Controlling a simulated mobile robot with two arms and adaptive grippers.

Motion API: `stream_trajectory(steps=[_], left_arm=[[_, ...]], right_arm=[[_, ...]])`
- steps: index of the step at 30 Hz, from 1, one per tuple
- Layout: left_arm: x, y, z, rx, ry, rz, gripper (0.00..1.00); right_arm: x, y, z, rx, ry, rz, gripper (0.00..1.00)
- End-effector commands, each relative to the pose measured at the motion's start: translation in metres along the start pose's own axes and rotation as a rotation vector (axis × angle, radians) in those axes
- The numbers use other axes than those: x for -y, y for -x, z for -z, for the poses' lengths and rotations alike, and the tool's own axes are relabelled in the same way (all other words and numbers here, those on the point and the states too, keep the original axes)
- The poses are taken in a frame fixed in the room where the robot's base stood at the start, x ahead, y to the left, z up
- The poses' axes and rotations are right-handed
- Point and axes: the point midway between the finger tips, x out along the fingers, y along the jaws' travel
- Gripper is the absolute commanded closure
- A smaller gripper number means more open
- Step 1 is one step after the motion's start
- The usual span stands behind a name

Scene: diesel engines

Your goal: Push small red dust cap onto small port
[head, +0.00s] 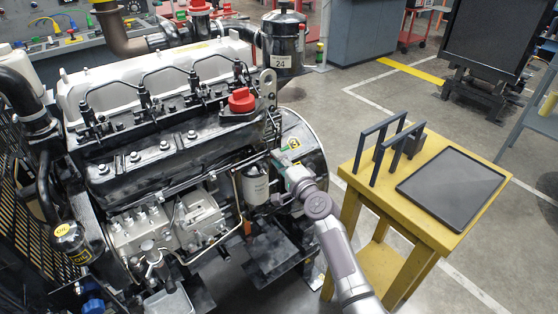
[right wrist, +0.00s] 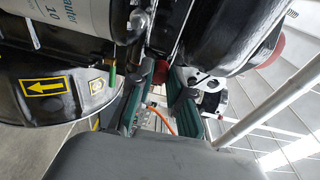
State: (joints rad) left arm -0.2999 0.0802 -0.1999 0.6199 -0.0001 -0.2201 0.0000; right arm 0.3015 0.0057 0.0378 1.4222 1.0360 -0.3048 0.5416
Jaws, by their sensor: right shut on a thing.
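My right gripper (head: 279,160) is at the near right side of the diesel engine (head: 130,150), just above the white filter canister (head: 256,186). In the right wrist view its two green-sided fingers (right wrist: 160,84) are close together around a small red piece (right wrist: 157,90), which looks like the small dust cap. Most of that piece is hidden by the fingers. In the head view the fingertips are too small to show it. I cannot make out the small port, or whether the cap touches it. My left gripper is not in view.
A larger red cap (head: 241,101) sits on top of the engine, beside a metal lifting eye. A yellow table (head: 450,238) with a black tray (head: 452,187) and dark upright frames stands at the right. Pipes and the filter crowd the gripper; grey floor is open behind the table.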

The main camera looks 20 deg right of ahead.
Motion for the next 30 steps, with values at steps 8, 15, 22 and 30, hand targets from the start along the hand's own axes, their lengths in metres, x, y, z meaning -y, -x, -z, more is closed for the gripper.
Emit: stream_trajectory(steps=[8, 15, 22, 30], left_arm=[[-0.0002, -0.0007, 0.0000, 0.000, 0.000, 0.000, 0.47], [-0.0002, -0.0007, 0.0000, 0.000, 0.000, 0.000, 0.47], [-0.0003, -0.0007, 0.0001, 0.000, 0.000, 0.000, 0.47], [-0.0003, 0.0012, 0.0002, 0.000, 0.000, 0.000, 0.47]], right_arm=[[0.0000, -0.0017, 0.0000, 0.000, 0.001, 0.000, 0.74], [-0.0001, -0.0016, 0.0000, 0.000, 0.001, 0.000, 0.53], [-0.0001, -0.0016, 0.0000, 0.000, 0.001, 0.000, 0.57], [0.0002, 0.0021, 0.0002, 0.000, 0.001, -0.001, 0.57]])
